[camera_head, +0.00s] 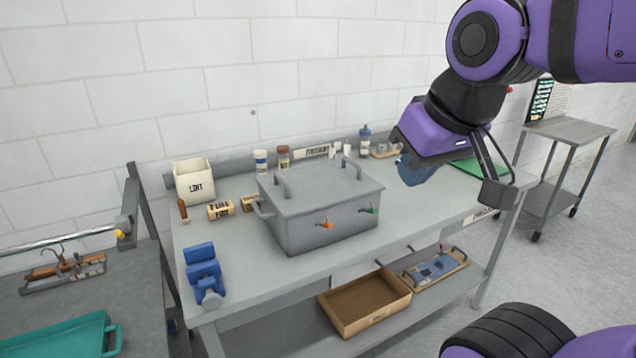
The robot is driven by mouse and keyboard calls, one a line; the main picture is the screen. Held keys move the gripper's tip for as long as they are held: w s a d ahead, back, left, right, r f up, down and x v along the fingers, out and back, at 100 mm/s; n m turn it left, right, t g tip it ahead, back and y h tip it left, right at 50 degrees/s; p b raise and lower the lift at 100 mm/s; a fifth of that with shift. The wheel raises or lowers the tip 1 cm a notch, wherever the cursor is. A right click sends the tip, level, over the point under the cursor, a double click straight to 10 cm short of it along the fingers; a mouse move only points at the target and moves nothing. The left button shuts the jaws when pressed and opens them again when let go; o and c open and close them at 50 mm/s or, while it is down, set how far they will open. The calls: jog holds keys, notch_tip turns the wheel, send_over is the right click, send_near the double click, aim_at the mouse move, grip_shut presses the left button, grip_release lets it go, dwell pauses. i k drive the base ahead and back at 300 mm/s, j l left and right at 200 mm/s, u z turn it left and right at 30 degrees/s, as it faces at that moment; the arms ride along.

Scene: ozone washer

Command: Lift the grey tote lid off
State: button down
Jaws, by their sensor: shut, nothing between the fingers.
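The grey tote (305,235) stands on the workbench near the middle of the view. Its flat grey lid (318,188) lies on top, with two raised bar handles, one near each end. The front has an orange-tipped latch (327,224) and a green-tipped latch (371,210). A side handle (262,211) sticks out on the left. My gripper (411,177) is shut and empty. It hangs above the bench to the right of the tote, clear of the lid. The fingertips are small and partly blend together in this view.
An open cardboard box (347,322) sits on the lower shelf. A teal tray (62,338) lies on the left table.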

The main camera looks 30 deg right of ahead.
aim_at(297, 191)
jog(key=i+l, duration=0.9)
jog(key=z, duration=0.3)
